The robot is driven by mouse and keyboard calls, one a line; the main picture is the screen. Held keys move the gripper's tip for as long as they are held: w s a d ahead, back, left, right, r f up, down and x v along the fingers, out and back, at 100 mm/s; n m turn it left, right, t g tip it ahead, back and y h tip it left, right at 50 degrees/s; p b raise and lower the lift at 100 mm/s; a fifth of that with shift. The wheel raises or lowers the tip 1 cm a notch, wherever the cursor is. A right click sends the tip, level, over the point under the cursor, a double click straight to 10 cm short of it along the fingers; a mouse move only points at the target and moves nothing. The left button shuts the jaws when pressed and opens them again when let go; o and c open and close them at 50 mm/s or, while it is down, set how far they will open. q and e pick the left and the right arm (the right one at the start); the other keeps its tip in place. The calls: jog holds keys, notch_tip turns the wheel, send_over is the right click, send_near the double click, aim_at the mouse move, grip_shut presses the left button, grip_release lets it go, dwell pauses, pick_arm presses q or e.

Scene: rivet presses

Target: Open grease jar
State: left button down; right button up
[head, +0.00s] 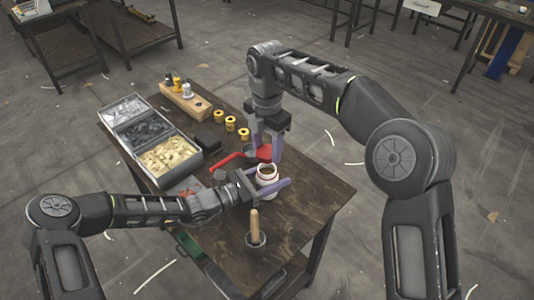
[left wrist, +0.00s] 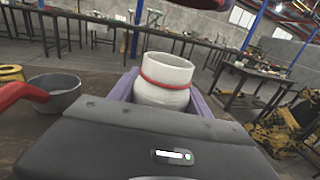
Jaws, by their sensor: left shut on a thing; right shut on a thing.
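The grease jar (head: 267,172) is white with a red band near its neck, and its top is open with brown inside. It stands upright between the purple fingers of my left gripper (head: 270,187), which is shut on it. The jar also shows in the left wrist view (left wrist: 165,80). My right gripper (head: 265,145) is above and behind the jar, shut on a red lid (head: 264,153). The lid is apart from the jar; its red edge also shows at the top of the left wrist view (left wrist: 205,3).
A red handle (head: 226,161) and a grey cup (left wrist: 56,92) are beside the jar. A pot with a wooden-handled tool (head: 254,228) stands near the front. A sorting tray (head: 187,176), yellow spools (head: 230,124) and a wooden block (head: 186,103) are at left and back. The table's right side is clear.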

pick_arm(q)
jog(key=shift+c, duration=2.1)
grip_release()
jog(key=b, duration=0.2)
send_over(238, 206)
pick_arm(e)
jog(key=shift+f, duration=0.75)
